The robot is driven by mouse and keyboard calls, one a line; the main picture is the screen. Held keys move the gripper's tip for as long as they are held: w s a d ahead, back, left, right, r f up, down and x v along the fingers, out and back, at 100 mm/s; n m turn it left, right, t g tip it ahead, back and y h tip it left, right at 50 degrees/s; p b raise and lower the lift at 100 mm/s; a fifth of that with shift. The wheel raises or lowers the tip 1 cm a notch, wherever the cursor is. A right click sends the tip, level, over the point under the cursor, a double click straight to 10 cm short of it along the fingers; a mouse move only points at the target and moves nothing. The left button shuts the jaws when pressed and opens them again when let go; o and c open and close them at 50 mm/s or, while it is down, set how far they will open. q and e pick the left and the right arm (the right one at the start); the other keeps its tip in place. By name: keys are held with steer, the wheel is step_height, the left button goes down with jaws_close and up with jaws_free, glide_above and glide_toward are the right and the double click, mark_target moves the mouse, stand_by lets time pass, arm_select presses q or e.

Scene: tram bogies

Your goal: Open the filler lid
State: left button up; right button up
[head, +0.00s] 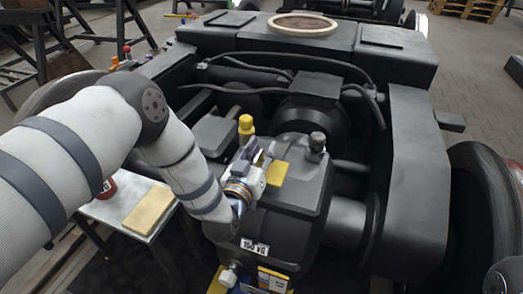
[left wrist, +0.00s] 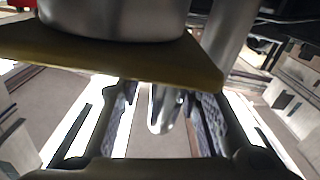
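A yellow plate (head: 277,173), which I take for the filler lid, sits on top of the dark gearbox housing (head: 290,205). My left gripper (head: 258,152) is beside it, over the housing. In the left wrist view a yellow plate (left wrist: 120,58) spans the top, with a grey cylinder (left wrist: 115,18) against it. The fingers of my left gripper (left wrist: 165,115) are spread apart there, and a rounded silver part (left wrist: 164,108) shows between them with gaps at its sides. I cannot tell whether either finger touches it. My right gripper is not in view.
A yellow cap (head: 246,125) and a dark knob (head: 317,142) rise from the housing near the gripper. Black cables (head: 290,62) and the bogie frame (head: 410,150) surround it. A small table (head: 115,210) with a tan block (head: 149,208) stands at the left.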

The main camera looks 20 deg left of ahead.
arm_select(q)
jaws_close()
